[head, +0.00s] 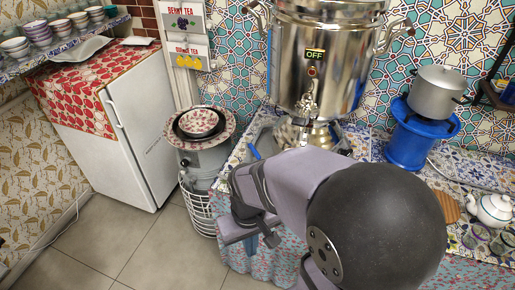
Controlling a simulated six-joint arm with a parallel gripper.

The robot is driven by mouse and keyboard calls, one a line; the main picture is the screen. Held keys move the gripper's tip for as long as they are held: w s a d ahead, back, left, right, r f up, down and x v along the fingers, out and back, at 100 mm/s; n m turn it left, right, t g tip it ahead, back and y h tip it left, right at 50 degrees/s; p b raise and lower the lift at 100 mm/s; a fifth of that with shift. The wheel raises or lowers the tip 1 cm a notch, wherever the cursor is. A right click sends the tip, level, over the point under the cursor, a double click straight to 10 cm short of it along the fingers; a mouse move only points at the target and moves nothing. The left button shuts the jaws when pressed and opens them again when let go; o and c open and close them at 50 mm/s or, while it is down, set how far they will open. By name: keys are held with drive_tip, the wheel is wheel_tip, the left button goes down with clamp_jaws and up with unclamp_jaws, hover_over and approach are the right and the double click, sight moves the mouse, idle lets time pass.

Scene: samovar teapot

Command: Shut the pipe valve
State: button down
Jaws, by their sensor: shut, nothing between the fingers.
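The large silver samovar (338,60) stands on the tiled counter. Its front has a tap (307,105) and a display reading OFF. A small blue lever-like piece (254,152) shows at the counter's left edge, left of the samovar's base; I cannot tell if it is the pipe valve. I cannot make out a pipe valve for sure, and my arm hides part of the counter front. My gripper (270,238) is at the lower middle, low in front of the patterned counter cloth. It is shut and holds nothing. Contact with anything there is unclear.
A white fridge (142,120) stands at left. A bowl on a plate sits on a grey canister (206,157) left of my gripper. A blue burner (408,140) with a pot and a white teapot (492,209) are at right. The floor at lower left is clear.

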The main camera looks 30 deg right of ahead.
drive_tip(key=w+d+r+m, duration=0.3)
drive_tip(key=w+r+m, duration=0.1)
drive_tip(key=w, duration=0.7)
wheel_tip(320, 180, up, 4)
drive_tip(key=m+h+p, duration=0.3)
drive_tip(key=m+h, duration=0.1)
drive_tip(key=m, duration=1)
hover_over(253, 150)
drive_tip(key=s+d, duration=0.3)
wheel_tip(253, 150, down, 10)
drive_tip(key=a+p, duration=0.1)
drive_tip(key=p, duration=0.5)
drive_tip(key=shift+r, duration=0.1)
drive_tip(key=shift+a, duration=0.15)
